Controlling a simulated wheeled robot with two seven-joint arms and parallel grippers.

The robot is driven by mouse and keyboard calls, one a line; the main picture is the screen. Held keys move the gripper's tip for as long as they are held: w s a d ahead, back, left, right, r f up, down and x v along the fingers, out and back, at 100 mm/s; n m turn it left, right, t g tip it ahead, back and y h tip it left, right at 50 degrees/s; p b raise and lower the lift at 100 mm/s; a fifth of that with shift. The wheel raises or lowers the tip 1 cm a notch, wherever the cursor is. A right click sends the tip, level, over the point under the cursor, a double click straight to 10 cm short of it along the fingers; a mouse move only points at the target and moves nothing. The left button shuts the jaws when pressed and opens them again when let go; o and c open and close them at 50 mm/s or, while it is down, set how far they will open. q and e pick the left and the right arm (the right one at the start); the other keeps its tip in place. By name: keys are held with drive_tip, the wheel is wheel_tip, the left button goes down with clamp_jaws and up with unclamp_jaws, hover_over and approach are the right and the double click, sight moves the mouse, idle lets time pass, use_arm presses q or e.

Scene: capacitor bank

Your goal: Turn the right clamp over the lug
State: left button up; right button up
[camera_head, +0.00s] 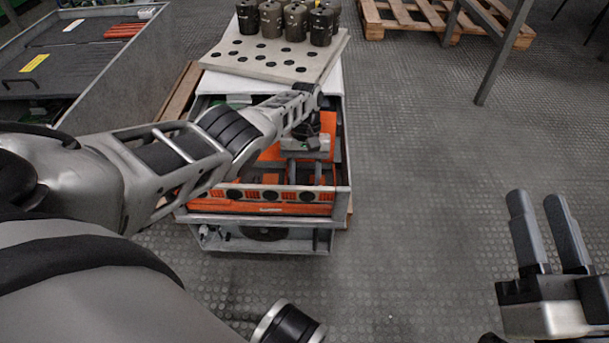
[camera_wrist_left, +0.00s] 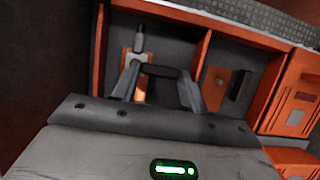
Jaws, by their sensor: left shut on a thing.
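My left gripper (camera_head: 305,168) reaches down into the open orange-lined cabinet (camera_head: 343,190). In the left wrist view its two fingers (camera_wrist_left: 160,84) stand on either side of a short dark bar, which looks like a clamp (camera_wrist_left: 160,72). The gripper is shut on this clamp. A pale metal stud (camera_wrist_left: 138,42) rises at the clamp's left end, in front of a small plate. A copper-coloured piece, perhaps the lug (camera_wrist_left: 140,92), shows partly behind the left finger. Whether the clamp lies over it cannot be told. My right gripper (camera_head: 537,200) is open and empty above the floor.
A second orange plate with a dark block (camera_wrist_left: 240,85) is right of the clamp, past an orange divider (camera_wrist_left: 197,68). A grey bin (camera_head: 120,65) stands left.

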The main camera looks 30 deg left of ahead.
use_arm(q)
drive_tip(key=shift+s+f, duration=0.1)
drive_tip(key=shift+s, duration=0.1)
drive_tip(key=o, duration=1)
drive_tip(key=shift+a+r+p, duration=0.1)
drive_tip(key=shift+r+p, duration=0.2)
drive_tip(key=p+v, duration=0.5)
drive_tip(key=v, duration=0.2)
drive_tip(key=shift+w+r+p, duration=0.2)
drive_tip(key=shift+w+p, duration=0.05)
drive_tip(key=shift+p, duration=0.05)
drive_tip(key=shift+r, duration=0.1)
